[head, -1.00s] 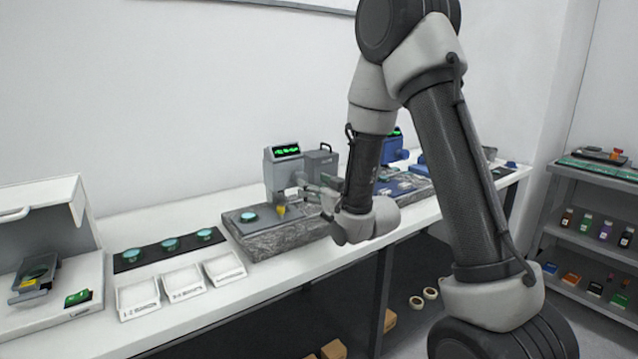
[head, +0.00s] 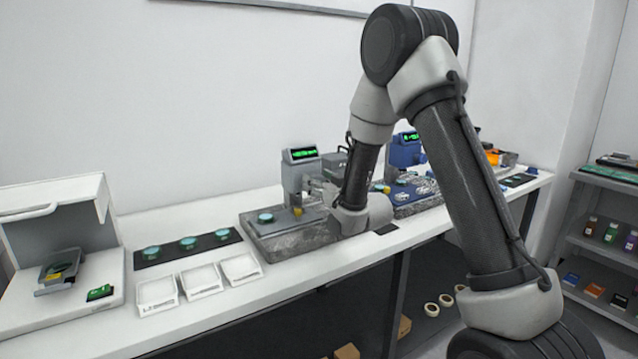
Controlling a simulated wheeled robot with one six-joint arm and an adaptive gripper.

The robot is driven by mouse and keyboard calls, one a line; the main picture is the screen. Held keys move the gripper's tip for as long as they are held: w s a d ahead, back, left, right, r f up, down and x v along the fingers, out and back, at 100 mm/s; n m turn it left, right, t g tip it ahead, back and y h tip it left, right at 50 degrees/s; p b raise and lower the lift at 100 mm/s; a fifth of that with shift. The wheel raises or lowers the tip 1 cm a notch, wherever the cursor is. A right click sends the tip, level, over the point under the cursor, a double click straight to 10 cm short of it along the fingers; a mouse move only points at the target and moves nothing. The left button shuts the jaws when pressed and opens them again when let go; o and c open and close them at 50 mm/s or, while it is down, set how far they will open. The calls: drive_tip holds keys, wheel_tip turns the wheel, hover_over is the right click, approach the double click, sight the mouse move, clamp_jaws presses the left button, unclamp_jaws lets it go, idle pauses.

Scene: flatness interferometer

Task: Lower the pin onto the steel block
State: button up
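A grey gauge stand (head: 300,172) with a green lit display stands on a speckled stone slab (head: 275,244) in the middle of the bench. A small yellow piece (head: 298,211) shows below its head; I cannot tell whether this is the pin. A teal-topped disc (head: 265,217) sits on the slab's left part. I cannot make out the steel block for certain. My gripper (head: 322,193) is just right of the stand's head, above the slab, pointing left. My wrist partly covers it, and its fingers are too small to tell open from shut or whether they touch anything.
A blue gauge stand (head: 405,152) on another slab stands to the right, partly behind my arm. Left are a black strip (head: 205,244) with teal discs, white trays (head: 200,280) and a white open-fronted cabinet (head: 60,225). A shelf (head: 606,200) stands far right.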

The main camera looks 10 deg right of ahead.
drive_tip(key=c, duration=0.8)
drive_tip(key=shift+n, duration=0.3)
drive_tip(key=n, duration=0.3)
drive_tip(key=shift+n, duration=0.3)
drive_tip(key=n, duration=0.4)
drive_tip(key=shift+n, duration=0.3)
drive_tip(key=n, duration=1.1)
drive_tip(key=shift+n, duration=0.4)
drive_tip(key=shift+f, duration=0.1)
